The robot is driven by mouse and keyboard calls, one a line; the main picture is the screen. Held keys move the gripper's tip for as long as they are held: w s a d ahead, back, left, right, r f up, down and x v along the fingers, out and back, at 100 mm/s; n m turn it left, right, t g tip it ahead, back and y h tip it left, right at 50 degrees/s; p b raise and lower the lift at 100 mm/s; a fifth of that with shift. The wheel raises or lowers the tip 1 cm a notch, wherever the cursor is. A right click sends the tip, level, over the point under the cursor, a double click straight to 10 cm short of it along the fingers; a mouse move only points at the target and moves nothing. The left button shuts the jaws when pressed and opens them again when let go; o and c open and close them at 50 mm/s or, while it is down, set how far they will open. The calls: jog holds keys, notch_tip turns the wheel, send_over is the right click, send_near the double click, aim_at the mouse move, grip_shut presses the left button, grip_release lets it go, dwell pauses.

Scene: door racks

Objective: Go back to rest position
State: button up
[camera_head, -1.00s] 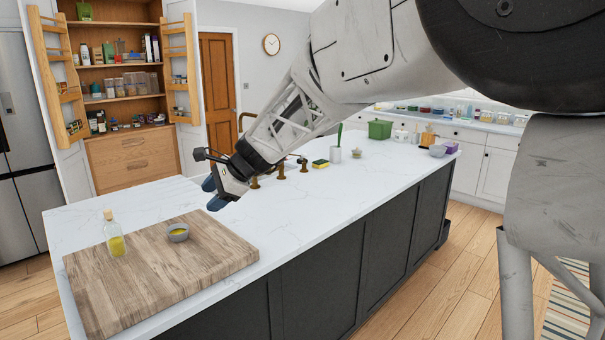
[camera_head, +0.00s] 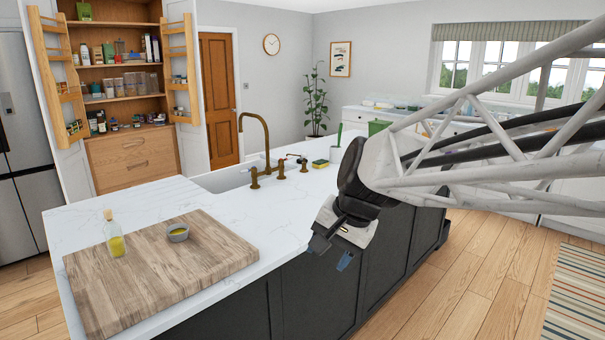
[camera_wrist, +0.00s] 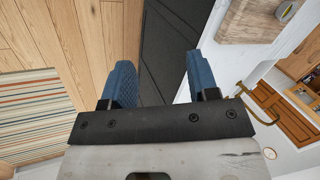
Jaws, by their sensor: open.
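My gripper (camera_head: 332,253) is in the middle of the head view, beside the front edge of the island counter and in front of its dark side panels. Its two blue fingers also show in the wrist view (camera_wrist: 160,80), spread apart with nothing between them. Dark panel and floor lie beyond the fingers there. My arm comes in from the right of the head view and hides part of the counter's far end.
A wooden board (camera_head: 160,265) with an oil bottle (camera_head: 115,240) and a small bowl (camera_head: 178,233) lies on the white island (camera_head: 250,212). A brass tap (camera_head: 262,150) stands behind. Wooden floor and a striped rug (camera_head: 572,295) are at the right.

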jog(key=s+d+f+n+h, duration=0.2)
jog(key=s+d+f, duration=0.1)
jog(key=s+d, duration=0.3)
jog(key=s+d+f+n+h, duration=0.2)
jog(key=s+d, duration=0.5)
jog(key=s, duration=0.4)
jog(key=shift+s+d+f, duration=0.25)
jog(key=shift+s+f, duration=0.05)
jog(key=shift+f, duration=0.55)
